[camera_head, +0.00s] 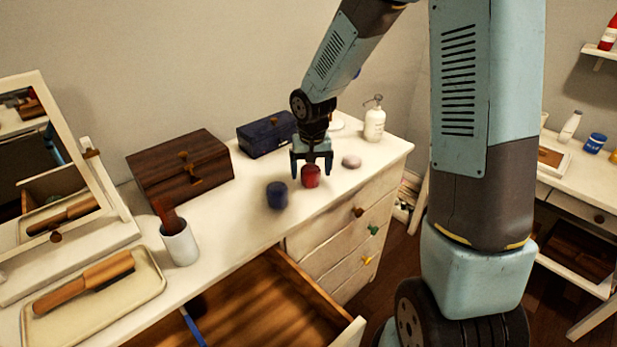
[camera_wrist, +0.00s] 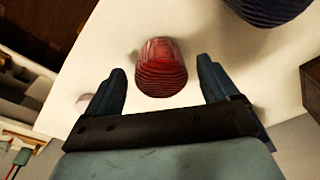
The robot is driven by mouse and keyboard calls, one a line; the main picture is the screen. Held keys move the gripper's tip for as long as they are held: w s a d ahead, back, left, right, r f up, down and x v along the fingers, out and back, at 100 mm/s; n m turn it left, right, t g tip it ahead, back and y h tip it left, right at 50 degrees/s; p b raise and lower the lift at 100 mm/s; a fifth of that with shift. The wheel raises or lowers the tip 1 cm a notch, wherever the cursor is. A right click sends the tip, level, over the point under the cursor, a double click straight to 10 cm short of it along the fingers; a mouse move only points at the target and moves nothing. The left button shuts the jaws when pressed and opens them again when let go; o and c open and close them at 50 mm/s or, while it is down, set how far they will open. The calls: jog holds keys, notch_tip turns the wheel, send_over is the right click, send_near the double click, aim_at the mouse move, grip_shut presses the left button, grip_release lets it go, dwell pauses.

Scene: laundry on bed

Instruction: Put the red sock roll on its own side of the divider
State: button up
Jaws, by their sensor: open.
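The red sock roll (camera_head: 311,176) stands on the white dresser top near its front edge. My gripper (camera_head: 311,170) is above the dresser with its fingers open, one on each side of the red roll in the head view. In the wrist view the red roll (camera_wrist: 161,68) lies between and just beyond the two open fingertips (camera_wrist: 163,75), with gaps on both sides. The blue divider (camera_head: 192,326) shows in part inside the open top drawer (camera_head: 262,300). The rest of the drawer's inside is cut off by the frame.
A dark blue roll (camera_head: 277,195) is left of the red one, near the dresser edge. A pale round object (camera_head: 351,161) is to the right. A navy box (camera_head: 266,135), wooden box (camera_head: 180,165), white bottle (camera_head: 374,122) and cup (camera_head: 180,244) stand around.

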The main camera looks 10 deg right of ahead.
jog(key=shift+w+f, duration=0.15)
jog(key=shift+f, duration=1.1)
jog(key=c, duration=1.2)
jog(key=shift+r, duration=0.1)
